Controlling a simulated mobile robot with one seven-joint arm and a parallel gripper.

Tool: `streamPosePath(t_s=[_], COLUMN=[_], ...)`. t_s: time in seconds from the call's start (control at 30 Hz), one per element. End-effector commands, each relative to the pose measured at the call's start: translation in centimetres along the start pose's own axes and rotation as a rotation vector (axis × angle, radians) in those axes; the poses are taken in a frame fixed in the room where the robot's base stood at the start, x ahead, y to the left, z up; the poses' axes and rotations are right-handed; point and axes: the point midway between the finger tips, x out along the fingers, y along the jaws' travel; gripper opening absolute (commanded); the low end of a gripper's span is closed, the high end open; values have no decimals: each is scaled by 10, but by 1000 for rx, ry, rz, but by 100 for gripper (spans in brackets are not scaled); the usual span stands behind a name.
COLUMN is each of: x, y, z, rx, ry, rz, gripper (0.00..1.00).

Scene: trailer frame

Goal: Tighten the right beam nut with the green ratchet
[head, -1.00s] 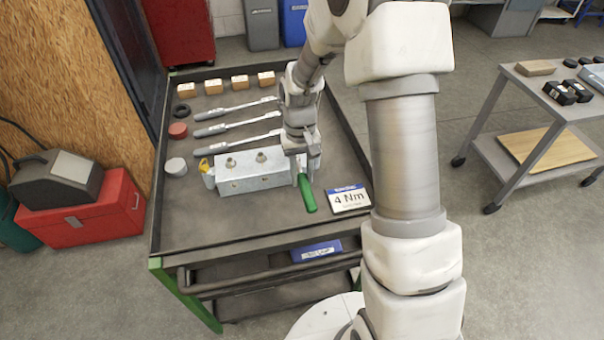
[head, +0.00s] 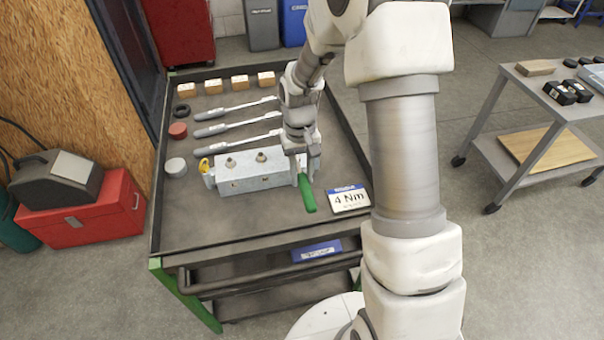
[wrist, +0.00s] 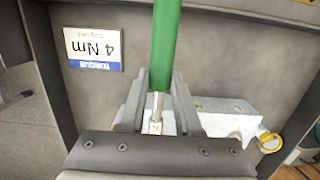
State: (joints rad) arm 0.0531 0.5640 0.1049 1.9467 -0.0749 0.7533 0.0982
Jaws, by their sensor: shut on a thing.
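The green ratchet (head: 307,197) has a green handle and a metal shaft. Its handle points toward the front of the cart in the head view, and it also shows in the wrist view (wrist: 166,45). My gripper (head: 306,172) is shut on the ratchet near its metal end, with a finger on each side of it in the wrist view (wrist: 157,100). The grey metal beam (head: 240,178) lies on the cart, with two nuts (head: 231,162) (head: 262,157) visible on top. The ratchet is at the beam's right end; its head and the nut there are hidden by my gripper.
A "4 Nm" card (head: 348,199) lies right of the ratchet. Several torque wrenches (head: 225,128) and wooden blocks (head: 239,82) lie behind the beam. A yellow tag (head: 204,166) is at the beam's left end. The cart's raised rim (head: 345,135) borders the right side. The front tray area is clear.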

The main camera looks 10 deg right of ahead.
Motion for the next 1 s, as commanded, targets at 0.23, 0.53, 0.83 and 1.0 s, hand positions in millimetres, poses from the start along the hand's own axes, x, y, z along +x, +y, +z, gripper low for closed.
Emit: streamPosePath(t_s=[0.23, 0.53, 0.83, 1.0], x=[0, -1, -1, -1], y=[-15, -20, -31, -39], z=[-1, -2, -4, -6], rx=[107, 153, 229, 299], ry=[1, 1, 1, 1], rz=[-13, -18, -27, -35], gripper=[0, 0, 0, 0])
